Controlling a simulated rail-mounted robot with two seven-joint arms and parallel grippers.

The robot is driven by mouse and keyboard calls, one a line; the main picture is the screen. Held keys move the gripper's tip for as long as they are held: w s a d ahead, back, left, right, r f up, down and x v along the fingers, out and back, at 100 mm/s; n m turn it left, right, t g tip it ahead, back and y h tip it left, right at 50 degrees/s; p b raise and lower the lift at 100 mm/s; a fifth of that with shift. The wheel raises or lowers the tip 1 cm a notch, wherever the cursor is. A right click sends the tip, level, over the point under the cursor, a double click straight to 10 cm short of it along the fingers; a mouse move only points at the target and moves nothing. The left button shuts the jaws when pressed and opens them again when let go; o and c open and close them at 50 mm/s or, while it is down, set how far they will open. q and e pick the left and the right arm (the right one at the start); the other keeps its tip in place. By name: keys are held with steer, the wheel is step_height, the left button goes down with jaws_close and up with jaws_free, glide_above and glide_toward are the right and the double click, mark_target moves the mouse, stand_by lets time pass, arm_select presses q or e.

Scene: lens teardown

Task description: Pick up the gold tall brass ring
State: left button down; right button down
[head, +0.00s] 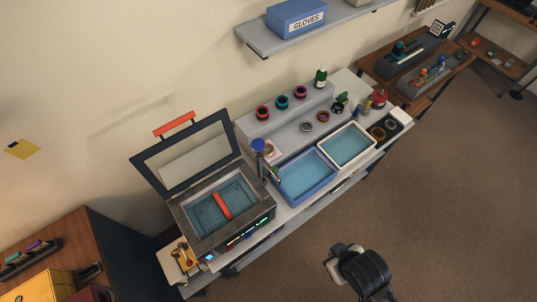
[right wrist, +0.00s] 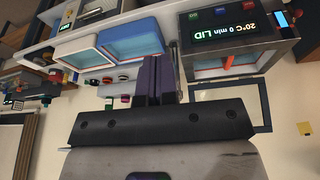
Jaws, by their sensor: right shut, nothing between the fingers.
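Several ring-shaped parts stand on the bench in the head view. A copper-orange ring (head: 323,117) and a grey ring (head: 307,127) lie behind the trays. Two dark gold-brown rings (head: 378,132) sit at the bench's right end. They are too small to tell which is the tall brass ring. My right gripper (right wrist: 157,60) shows its purple fingers pressed together and empty in the right wrist view. My right arm (head: 362,270) hangs over the floor in front of the bench, apart from the rings. My left gripper is not in view.
A blue tray (head: 304,197) and a white-rimmed tray (head: 368,158) hold blue liquid. An open-lidded bath (head: 178,213) stands at the left of the bench. Red, teal and pink rings (head: 283,102) sit on the raised step. The floor (head: 440,200) at the right is clear.

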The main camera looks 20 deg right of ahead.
steer(key=c, duration=1.8)
jaws_free()
steer(key=o, duration=1.7)
steer(key=shift+w, duration=0.1)
